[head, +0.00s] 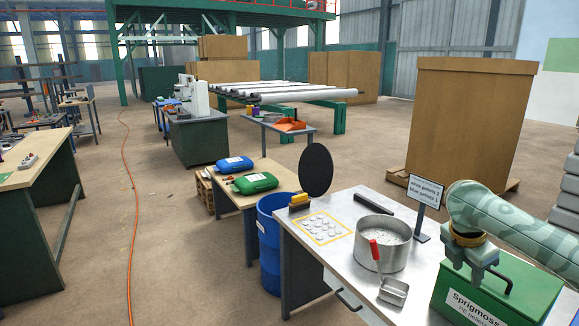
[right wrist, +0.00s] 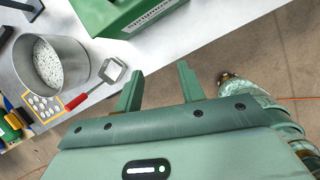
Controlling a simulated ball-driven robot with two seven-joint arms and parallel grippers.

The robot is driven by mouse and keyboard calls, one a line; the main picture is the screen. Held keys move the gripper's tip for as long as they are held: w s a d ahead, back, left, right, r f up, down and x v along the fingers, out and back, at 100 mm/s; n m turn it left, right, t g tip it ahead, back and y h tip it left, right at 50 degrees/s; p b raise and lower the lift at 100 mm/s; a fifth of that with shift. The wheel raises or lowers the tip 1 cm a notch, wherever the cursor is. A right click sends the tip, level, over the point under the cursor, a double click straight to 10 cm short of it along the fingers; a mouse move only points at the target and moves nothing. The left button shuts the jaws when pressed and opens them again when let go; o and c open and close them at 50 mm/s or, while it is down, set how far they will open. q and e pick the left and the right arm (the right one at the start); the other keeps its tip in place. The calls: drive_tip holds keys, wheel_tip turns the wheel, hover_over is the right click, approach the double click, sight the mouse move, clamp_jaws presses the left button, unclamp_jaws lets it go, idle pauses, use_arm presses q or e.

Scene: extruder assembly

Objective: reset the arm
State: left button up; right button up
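My right arm comes in from the right in the head view. Its green gripper (head: 482,268) appears in front of the green pellet box (head: 470,296). In the right wrist view the right gripper's two fingers (right wrist: 160,84) stand apart with nothing between them. The green box (right wrist: 118,18) lies beyond them at the top, clear of the fingers. My left gripper does not show in the head view, and I cannot make it out in the right wrist view.
The white table holds a metal pot (head: 383,243) of pellets, a red-handled scoop (head: 392,290), a sign (head: 425,190) and a yellow-framed mat (head: 322,228). A blue barrel (head: 270,250) stands at the table's left end. Open floor lies further left.

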drive_tip(key=s+a+f+m+y, duration=0.1)
drive_tip(key=a+f+m, duration=0.2)
drive_tip(key=f, duration=0.9)
drive_tip(key=s+a+f+m+y, duration=0.1)
drive_tip(key=a+f+m+y, duration=0.2)
drive_tip(key=f, duration=0.9)
drive_tip(key=s+a+f+m, duration=0.2)
drive_tip(key=s+f, duration=0.3)
drive_tip(key=f, duration=0.3)
drive_tip(key=s+a+f+m, duration=0.1)
drive_tip(key=s+f+m, duration=0.1)
drive_tip(key=s+f, duration=0.45)
drive_tip(key=s+a+f+m, duration=0.2)
drive_tip(key=s+f, duration=0.4)
drive_tip(key=s, duration=0.8)
drive_tip(key=s+a+f+m, duration=0.2)
drive_tip(key=s+f, duration=0.4)
drive_tip(key=s, duration=0.8)
drive_tip(key=s+a+f+m+g, duration=0.1)
drive_tip(key=s+f, duration=0.5)
drive_tip(key=s, duration=0.7)
drive_tip(key=shift+s+a+m, duration=0.4)
drive_tip(key=shift+a+m, duration=0.2)
drive_tip(key=shift+a, duration=0.55)
drive_tip(key=shift+f, duration=0.1)
